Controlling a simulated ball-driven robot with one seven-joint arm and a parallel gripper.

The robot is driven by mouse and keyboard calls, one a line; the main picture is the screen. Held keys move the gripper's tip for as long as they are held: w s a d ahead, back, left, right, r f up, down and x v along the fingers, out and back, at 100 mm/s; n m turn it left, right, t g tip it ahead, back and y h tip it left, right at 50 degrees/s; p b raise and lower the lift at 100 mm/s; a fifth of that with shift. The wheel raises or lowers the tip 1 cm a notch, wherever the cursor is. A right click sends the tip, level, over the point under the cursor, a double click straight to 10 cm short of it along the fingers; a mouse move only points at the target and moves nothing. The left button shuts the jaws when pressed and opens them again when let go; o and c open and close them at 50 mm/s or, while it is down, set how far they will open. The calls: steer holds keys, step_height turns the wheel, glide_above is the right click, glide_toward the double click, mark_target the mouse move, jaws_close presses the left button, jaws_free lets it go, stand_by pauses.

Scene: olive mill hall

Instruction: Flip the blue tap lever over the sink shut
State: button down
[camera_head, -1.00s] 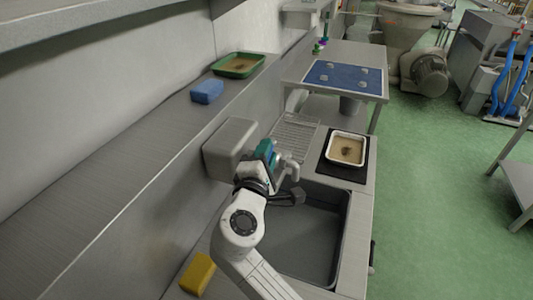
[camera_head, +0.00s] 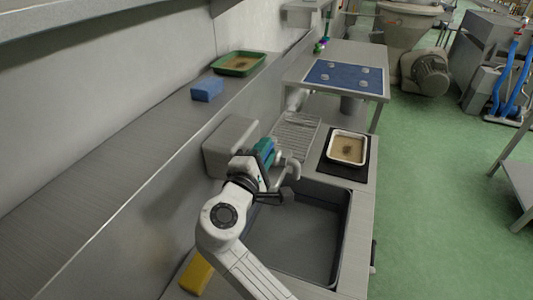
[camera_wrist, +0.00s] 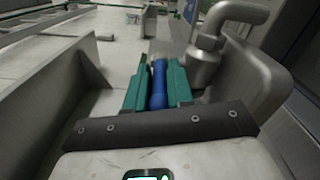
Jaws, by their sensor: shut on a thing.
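The blue tap lever (camera_wrist: 158,88) lies between the two green fingers of my gripper (camera_wrist: 158,68) in the wrist view, and the fingers are shut on it. The grey metal tap (camera_wrist: 208,50) stands just right of the fingers, its spout bending to the right. In the head view my gripper (camera_head: 264,152) is at the wall side of the sink (camera_head: 300,232), beside the curved tap spout (camera_head: 291,168). The lever is hidden there behind the fingers and wrist.
A grey box (camera_head: 228,140) on the wall side is close to my gripper. A wire rack (camera_head: 296,134) and a white tray (camera_head: 347,148) lie beyond the sink. A yellow sponge (camera_head: 196,274) lies near my arm. A blue sponge (camera_head: 207,89) sits on the ledge.

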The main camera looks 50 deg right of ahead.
steer(key=c, duration=1.3)
jaws_free()
steer(key=b+v, duration=0.2)
steer(key=v, duration=0.9)
steer(key=shift+w+f, duration=0.15)
